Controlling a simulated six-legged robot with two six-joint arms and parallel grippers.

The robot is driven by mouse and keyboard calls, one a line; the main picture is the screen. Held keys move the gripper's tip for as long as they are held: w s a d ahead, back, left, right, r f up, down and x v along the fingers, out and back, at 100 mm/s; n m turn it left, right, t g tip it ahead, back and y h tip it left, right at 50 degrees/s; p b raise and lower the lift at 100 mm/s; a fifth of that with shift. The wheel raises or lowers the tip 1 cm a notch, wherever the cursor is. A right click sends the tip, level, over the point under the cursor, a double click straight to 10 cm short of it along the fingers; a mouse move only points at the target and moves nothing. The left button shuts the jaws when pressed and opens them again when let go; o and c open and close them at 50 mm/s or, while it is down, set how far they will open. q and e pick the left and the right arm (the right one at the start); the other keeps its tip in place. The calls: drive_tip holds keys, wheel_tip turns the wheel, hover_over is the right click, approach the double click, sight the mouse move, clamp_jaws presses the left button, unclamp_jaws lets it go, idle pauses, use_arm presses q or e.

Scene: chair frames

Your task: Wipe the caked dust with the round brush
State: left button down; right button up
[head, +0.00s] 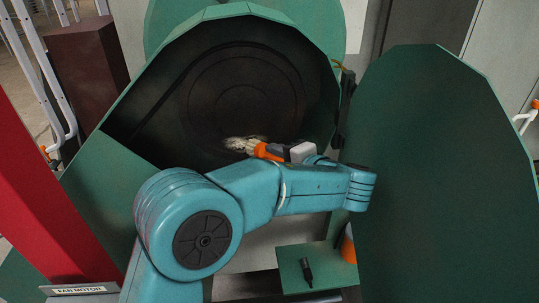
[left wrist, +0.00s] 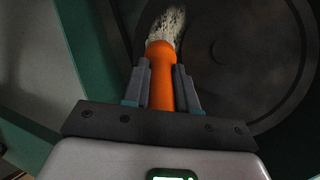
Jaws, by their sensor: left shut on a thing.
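The round brush has an orange handle (left wrist: 162,80), which stands between the two fingers of my left gripper (left wrist: 162,88) in the left wrist view. The gripper is shut on it. In the head view, my left gripper (head: 277,152) reaches into the green fan housing (head: 205,30), with the orange handle (head: 264,151) pointing left. A pale, speckled patch (head: 243,143) lies at the brush's end, low on the dark inner wall; it also shows in the left wrist view (left wrist: 168,27). I cannot tell where bristles end and caked dust begins. My right gripper is not in view.
A large green cover (head: 440,160) stands open at right. A small green shelf (head: 325,272) below holds a black tool (head: 306,271). A red beam (head: 45,200) and a "FAN MOTOR" label (head: 80,290) are at left. The housing's rim surrounds my gripper.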

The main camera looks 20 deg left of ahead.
use_arm(q)
drive_tip(key=shift+a+b, duration=0.15)
drive_tip(key=shift+b, duration=0.75)
drive_tip(key=shift+w, duration=0.1)
drive_tip(key=shift+a+b, duration=0.1)
drive_tip(key=shift+b, duration=0.2)
drive_tip(key=s+a+b, duration=0.4)
drive_tip(key=a, duration=0.2)
idle(0.5)
